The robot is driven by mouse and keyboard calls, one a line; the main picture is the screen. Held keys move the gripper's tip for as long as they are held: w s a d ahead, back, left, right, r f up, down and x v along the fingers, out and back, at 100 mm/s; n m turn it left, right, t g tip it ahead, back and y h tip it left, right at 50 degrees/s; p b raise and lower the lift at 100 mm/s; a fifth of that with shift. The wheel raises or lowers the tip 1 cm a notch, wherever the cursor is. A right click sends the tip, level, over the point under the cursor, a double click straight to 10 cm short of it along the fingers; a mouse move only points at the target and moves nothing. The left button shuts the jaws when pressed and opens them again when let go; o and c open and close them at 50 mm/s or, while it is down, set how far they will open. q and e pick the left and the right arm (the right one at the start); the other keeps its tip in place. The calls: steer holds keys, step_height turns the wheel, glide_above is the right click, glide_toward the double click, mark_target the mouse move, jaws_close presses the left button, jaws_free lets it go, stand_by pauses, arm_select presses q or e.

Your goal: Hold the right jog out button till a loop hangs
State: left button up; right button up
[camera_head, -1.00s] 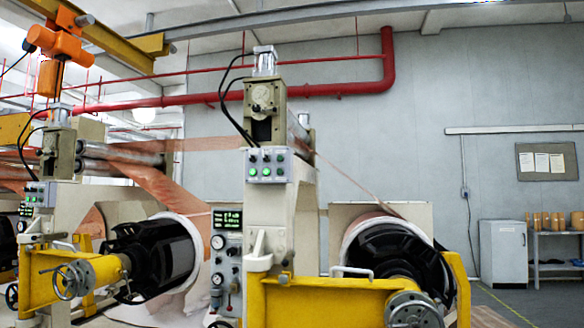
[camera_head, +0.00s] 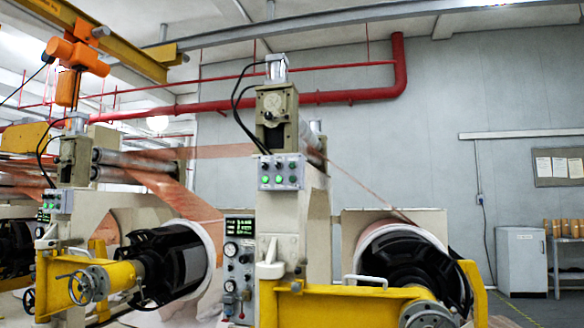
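A grey control box (camera_head: 282,172) with several buttons, some lit green, is mounted on the cream right-hand machine column in the head view. Which one is the jog out button cannot be told at this size. Copper foil (camera_head: 354,188) runs taut and slanting from the top of the column down to the right black roll (camera_head: 404,262). More foil (camera_head: 180,192) comes down to the left black roll (camera_head: 172,262). No hanging loop shows on the right side. Neither of my grippers is in view.
Yellow roll stands with handwheels (camera_head: 88,284) jut out in front on both sides. An orange hoist (camera_head: 76,56) hangs at upper left. A lower gauge panel (camera_head: 238,262) sits left of the column. A white cabinet (camera_head: 522,258) and shelf stand at far right, with open floor before them.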

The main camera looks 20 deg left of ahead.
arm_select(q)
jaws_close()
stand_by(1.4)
